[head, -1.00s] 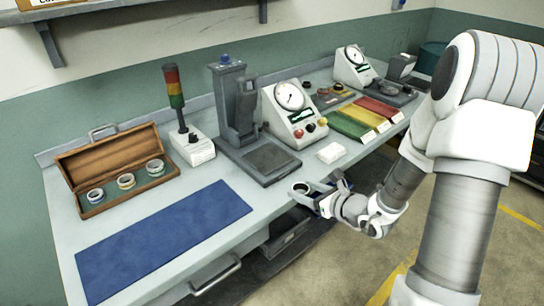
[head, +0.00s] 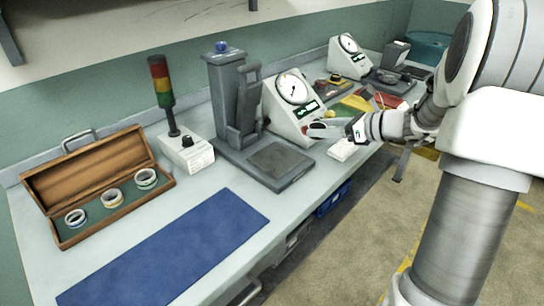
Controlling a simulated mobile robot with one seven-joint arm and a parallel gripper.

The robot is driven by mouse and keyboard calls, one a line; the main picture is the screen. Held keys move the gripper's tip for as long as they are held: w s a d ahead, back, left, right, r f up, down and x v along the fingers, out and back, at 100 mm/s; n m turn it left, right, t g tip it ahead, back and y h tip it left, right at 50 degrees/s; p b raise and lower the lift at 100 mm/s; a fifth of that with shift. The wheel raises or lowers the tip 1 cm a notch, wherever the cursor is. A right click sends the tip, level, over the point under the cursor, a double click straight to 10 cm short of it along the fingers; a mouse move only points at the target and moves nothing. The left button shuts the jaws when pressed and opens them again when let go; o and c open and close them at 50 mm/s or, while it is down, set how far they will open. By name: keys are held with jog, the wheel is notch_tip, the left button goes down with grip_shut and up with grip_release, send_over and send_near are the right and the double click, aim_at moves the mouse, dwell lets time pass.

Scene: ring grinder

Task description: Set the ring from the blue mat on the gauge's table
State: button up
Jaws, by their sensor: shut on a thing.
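My gripper (head: 328,130) is shut on the ring and holds it in the air in front of the near dial gauge (head: 293,88), a white box with a round dial. The ring is small and hard to make out between the fingers. The blue mat (head: 170,252) lies bare at the front left of the bench. A second dial gauge (head: 348,52) stands farther back. A dark base with a round plate (head: 389,80) is to its right. I cannot tell for sure which surface is the gauge's table.
A grey column stand (head: 228,95) with a flat dark plate (head: 275,161) stands mid-bench. An open wooden case (head: 84,172) holds 3 rings. A signal tower (head: 162,82) stands beside it. Yellow and red mats and a white block (head: 342,150) lie near my gripper.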

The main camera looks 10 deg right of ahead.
jog(key=b, duration=0.2)
send_over(280, 160)
notch_tip(280, 160, down, 7)
jog(key=shift+r, duration=0.1)
jog(key=shift+f+b, duration=0.55)
jog(key=shift+f, duration=1.4)
jog(key=shift+f, duration=0.2)
jog(key=o, duration=1.5)
jog(key=shift+c, duration=0.2)
jog(key=shift+r, duration=0.2)
jog(key=p+v, duration=0.1)
jog(key=v, duration=1.1)
jog(key=shift+p, duration=0.4)
